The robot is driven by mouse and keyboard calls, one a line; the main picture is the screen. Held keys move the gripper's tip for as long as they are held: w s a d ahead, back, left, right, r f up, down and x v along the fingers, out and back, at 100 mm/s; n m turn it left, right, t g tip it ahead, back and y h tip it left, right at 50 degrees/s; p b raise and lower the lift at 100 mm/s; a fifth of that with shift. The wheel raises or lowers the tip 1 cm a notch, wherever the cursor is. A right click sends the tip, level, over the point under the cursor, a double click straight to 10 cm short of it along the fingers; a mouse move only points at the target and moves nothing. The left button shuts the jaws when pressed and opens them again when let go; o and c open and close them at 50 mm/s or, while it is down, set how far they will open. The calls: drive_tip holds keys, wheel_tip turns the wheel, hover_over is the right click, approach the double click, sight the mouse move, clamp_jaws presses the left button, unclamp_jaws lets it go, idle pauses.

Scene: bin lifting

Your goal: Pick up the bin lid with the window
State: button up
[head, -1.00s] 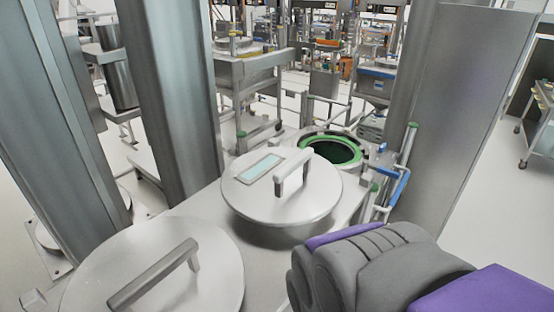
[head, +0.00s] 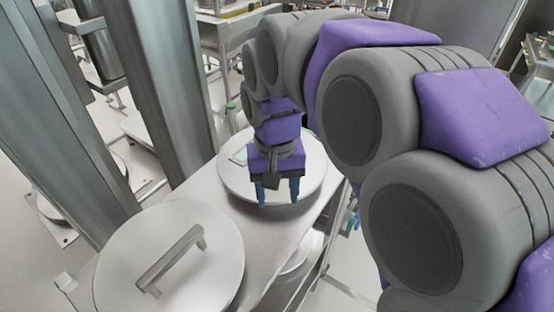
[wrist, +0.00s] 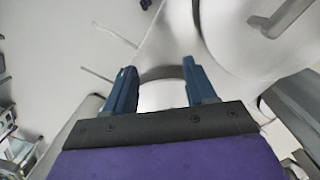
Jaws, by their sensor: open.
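The round metal lid with the window (head: 314,172) lies on the metal bench in the middle of the head view. A corner of its pale window (head: 239,157) shows left of my arm; its handle is hidden behind the arm. My gripper (head: 277,202) is open, with blue fingers pointing down in front of this lid. I cannot tell its height above the lid. In the wrist view the gripper (wrist: 162,82) is open and a pale curved edge shows between its fingers. A lid with a bar handle (wrist: 283,18) fills the upper right there; I cannot tell which lid.
A second round lid (head: 120,250), without a window, lies nearer at the left, with a bar handle (head: 172,260). Thick steel posts (head: 150,70) stand at the left. My arm covers much of the right side. The metal bench (head: 255,230) is bare between the lids.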

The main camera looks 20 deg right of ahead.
drive_tip(key=w+d+r+m, duration=0.2)
drive_tip(key=w+d+m, duration=0.1)
drive_tip(key=w, duration=0.4)
drive_tip(key=w+d+r+m+t, duration=0.1)
drive_tip(key=w+d+r+m, duration=0.1)
drive_tip(key=w+d, duration=0.35)
drive_tip(key=w+d+r+m, duration=0.1)
drive_tip(key=w+m, duration=0.2)
drive_tip(key=w, duration=0.6)
drive_tip(key=f, duration=1)
drive_tip(key=shift+w+d+f+b, duration=0.1)
drive_tip(key=shift+d+f+b, duration=0.1)
drive_tip(key=shift+d+b, duration=0.15)
drive_tip(key=shift+w+d+f+p, duration=0.1)
drive_tip(key=shift+f+p, duration=0.1)
drive_tip(key=shift+f, duration=0.8)
drive_tip(key=shift+s+d+f+p, duration=0.15)
drive_tip(key=shift+f+p, duration=0.1)
drive_tip(key=shift+f, duration=0.75)
drive_tip(key=shift+w+d+f+p, duration=0.1)
drive_tip(key=shift+w+f+p, duration=0.1)
drive_tip(key=shift+f, duration=1.15)
drive_tip(key=shift+f+b, duration=0.25)
drive_tip(key=shift+b, duration=0.1)
clamp_jaws()
